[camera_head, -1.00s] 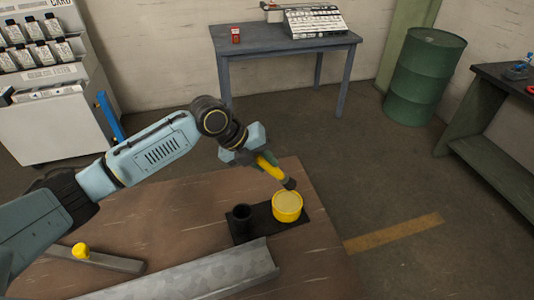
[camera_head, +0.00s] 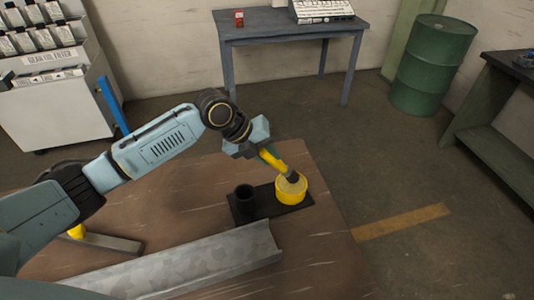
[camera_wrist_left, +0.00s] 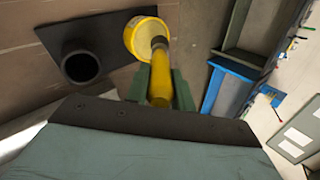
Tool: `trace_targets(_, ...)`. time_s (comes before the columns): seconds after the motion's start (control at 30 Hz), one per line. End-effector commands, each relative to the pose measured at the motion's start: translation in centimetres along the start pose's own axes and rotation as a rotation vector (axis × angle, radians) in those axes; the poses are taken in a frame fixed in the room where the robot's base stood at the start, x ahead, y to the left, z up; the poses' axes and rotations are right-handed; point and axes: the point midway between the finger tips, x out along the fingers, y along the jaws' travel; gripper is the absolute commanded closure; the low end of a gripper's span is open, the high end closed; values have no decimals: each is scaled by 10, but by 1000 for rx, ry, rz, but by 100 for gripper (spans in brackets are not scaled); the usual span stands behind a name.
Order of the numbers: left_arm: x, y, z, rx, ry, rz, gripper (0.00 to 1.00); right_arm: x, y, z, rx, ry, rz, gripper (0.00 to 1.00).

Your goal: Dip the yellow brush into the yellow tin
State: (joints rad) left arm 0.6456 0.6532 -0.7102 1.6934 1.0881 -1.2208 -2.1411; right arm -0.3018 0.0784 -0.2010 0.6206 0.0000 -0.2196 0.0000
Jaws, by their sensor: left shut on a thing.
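My left gripper (camera_head: 262,156) is shut on the yellow brush (camera_head: 273,160), which tilts down to the right. The brush's dark tip is over the open top of the yellow tin (camera_head: 291,191) and seems to reach its mouth; how deep it goes I cannot tell. In the left wrist view the brush (camera_wrist_left: 160,85) runs from between the green fingers (camera_wrist_left: 161,90) to the tin (camera_wrist_left: 133,36), and its head overlaps the tin's rim. The tin stands on a black plate (camera_head: 270,209). My right gripper is not in view.
A black cup-shaped holder (camera_head: 244,197) stands on the plate left of the tin. A grey metal channel (camera_head: 190,262) lies along the front of the brown table (camera_head: 325,235). A bar with a yellow knob (camera_head: 110,243) lies at the left. The table right of the plate is clear.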

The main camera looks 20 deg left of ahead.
Motion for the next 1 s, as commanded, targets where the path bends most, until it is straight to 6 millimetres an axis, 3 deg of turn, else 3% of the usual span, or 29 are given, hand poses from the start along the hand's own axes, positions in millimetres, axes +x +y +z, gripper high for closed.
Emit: trace_targets(1.0, 7, 5, -1, 0, -1, 0, 99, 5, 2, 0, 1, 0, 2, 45)
